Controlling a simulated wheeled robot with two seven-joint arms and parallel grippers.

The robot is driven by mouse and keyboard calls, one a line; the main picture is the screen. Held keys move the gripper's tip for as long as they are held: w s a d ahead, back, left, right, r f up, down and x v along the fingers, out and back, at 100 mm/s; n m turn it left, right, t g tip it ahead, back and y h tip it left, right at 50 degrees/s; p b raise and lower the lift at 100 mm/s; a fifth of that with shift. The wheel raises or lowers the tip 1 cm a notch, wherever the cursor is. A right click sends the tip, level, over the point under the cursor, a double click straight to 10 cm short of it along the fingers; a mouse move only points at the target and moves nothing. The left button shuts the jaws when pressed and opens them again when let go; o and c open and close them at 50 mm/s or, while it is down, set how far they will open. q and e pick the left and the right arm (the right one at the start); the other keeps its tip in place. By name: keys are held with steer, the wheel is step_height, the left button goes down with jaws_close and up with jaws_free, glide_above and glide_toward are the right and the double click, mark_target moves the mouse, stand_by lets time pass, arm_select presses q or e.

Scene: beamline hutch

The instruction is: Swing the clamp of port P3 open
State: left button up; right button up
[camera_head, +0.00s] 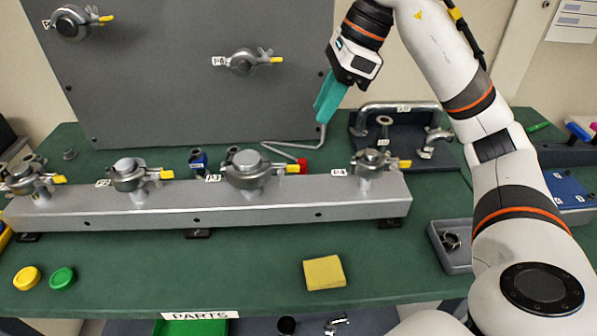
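Port P3 (249,163) is the third round metal port on the silver rail, with its label (212,178) to its left. A metal clamp sits around it and looks closed. A red piece (302,166) shows at its right; I cannot tell whether it belongs to the clamp. My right gripper (326,104), with teal fingers, is above and behind P3 to the right, apart from the clamp. A thin bent metal rod (300,147) runs from near its fingertips toward the red piece. I cannot tell whether the fingers grip it. My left gripper is out of view.
The rail (140,208) also carries P4 (371,162) and other clamped ports with yellow tips. A grey panel (170,90) with more ports stands behind. A yellow block (324,272) and a grey tray (452,246) lie in front. The green table is mostly clear at front left.

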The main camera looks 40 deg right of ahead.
mark_target(298, 165)
steer(key=x, duration=1.2)
steer(key=shift+w+f, duration=0.1)
steer(key=shift+f, duration=0.05)
jaws_close()
